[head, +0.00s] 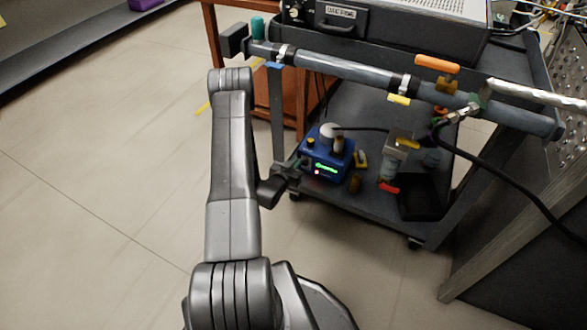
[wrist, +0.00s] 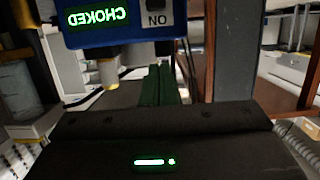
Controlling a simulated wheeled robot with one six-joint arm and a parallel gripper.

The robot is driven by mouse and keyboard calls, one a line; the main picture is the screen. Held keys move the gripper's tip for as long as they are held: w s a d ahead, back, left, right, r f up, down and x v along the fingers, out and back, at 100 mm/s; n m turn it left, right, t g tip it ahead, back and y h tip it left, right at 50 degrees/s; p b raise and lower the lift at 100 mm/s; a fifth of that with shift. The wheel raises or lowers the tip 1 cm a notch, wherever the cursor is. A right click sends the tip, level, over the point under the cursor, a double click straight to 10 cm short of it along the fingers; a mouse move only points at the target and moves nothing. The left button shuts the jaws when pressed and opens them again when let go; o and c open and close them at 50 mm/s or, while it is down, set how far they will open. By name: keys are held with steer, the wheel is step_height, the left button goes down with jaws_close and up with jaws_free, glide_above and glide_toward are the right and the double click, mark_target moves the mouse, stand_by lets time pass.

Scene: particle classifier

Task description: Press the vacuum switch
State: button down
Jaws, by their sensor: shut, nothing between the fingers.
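The vacuum pump is a blue box (head: 325,155) on the cart's lower shelf, with a green lit display and a small red light on its front. In the wrist view the blue box (wrist: 120,32) fills the top, with a green "CHOKED" readout shown reversed. Beside the readout is a pale switch plate (wrist: 157,20) marked "ON", upside down, with a dark part at the top edge. My gripper (wrist: 164,72) has its narrow dark-green fingers shut and empty, just below the plate. I cannot tell whether they touch the box. In the head view my gripper (head: 290,174) is small and dark, at the box's left front.
The cart's lower shelf (head: 365,205) also carries a valve assembly (head: 392,165) and a black tray (head: 420,197). A long grey pipe (head: 355,72) crosses above, and a black hose (head: 495,172) hangs at the right. The floor (head: 100,170) at left is clear.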

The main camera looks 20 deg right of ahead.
steer(key=b, duration=0.1)
glide_above(304, 165)
steer(key=s+a, duration=0.1)
steer(key=shift+s+a+f, duration=0.1)
steer(key=shift+a+f, duration=0.05)
steer(key=shift+f, duration=0.65)
step_height(304, 165, down, 3)
steer(key=shift+r+b, duration=0.2)
steer(key=shift+b, duration=0.35)
steer(key=shift+a+f, duration=0.1)
steer(key=shift+f, duration=0.5)
step_height(304, 165, down, 3)
steer(key=b, duration=0.3)
steer(key=shift+r, duration=0.2)
